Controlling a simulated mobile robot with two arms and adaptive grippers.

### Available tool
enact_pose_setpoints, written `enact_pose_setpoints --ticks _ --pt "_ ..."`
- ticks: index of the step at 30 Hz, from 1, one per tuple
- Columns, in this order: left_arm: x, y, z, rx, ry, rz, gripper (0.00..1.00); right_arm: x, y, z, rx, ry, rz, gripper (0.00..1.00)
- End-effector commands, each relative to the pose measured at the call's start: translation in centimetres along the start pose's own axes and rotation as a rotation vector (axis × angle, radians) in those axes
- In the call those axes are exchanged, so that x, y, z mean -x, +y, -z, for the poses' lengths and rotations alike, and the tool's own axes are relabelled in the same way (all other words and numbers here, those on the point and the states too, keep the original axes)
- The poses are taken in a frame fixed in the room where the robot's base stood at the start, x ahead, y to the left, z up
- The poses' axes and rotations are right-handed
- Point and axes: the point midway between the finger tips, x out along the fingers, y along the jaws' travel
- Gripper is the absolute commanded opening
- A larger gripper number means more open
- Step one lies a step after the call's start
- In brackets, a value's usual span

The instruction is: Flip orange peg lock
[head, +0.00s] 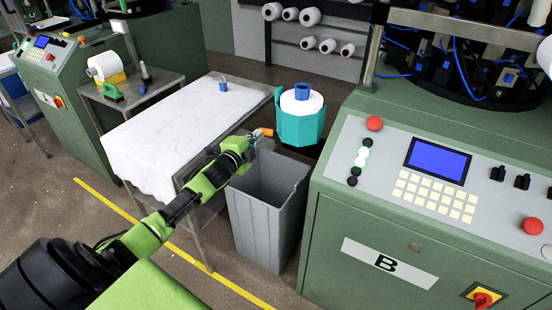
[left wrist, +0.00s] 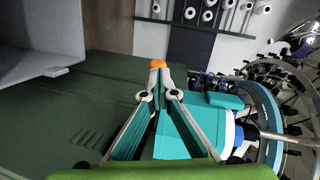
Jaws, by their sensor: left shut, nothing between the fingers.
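My left gripper (head: 258,134) reaches in from the left, over the gap between the white-covered table and the machine. Its fingers are shut with nothing between them. A small orange piece (head: 267,131), likely the orange peg lock, shows right at the fingertips, beside the teal holder (head: 300,128) with a white yarn cone (head: 301,104) on a blue core. In the left wrist view the closed fingers (left wrist: 157,84) converge just below the orange piece (left wrist: 158,64); I cannot tell whether they touch it. The fingers hide its near side. My right gripper is not in view.
A grey bin (head: 265,205) stands open below the gripper. Machine B's green cabinet (head: 400,240) with its control panel is on the right. The white-covered table (head: 185,130) bears a small blue weight-like object (head: 223,86). White yarn cones (head: 310,16) sit on a back rack.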

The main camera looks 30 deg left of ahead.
Motion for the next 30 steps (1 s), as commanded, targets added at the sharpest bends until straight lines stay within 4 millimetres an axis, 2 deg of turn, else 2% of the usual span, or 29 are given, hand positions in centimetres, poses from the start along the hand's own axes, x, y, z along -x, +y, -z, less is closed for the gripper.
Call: enact_pose_setpoints --ticks 6,12,20,30 --pt "-2.2 -0.6 -0.8 -0.001 0.0 0.002 0.0 -0.8 -0.3 0.0 -0.001 0.001 0.003 0.4" --pt "-3.5 -0.8 -1.0 0.0 0.001 0.001 0.0 -1.1 -1.3 0.2 -0.003 0.004 0.014 0.4" --pt "-4.2 -1.0 -1.0 0.0 0.001 0.001 0.0 -1.3 -1.8 0.3 -0.002 0.005 0.02 0.4" --pt "-4.3 -1.2 -1.0 0.001 0.001 0.002 0.0 -1.3 -1.0 0.1 0.002 0.003 0.011 0.4"
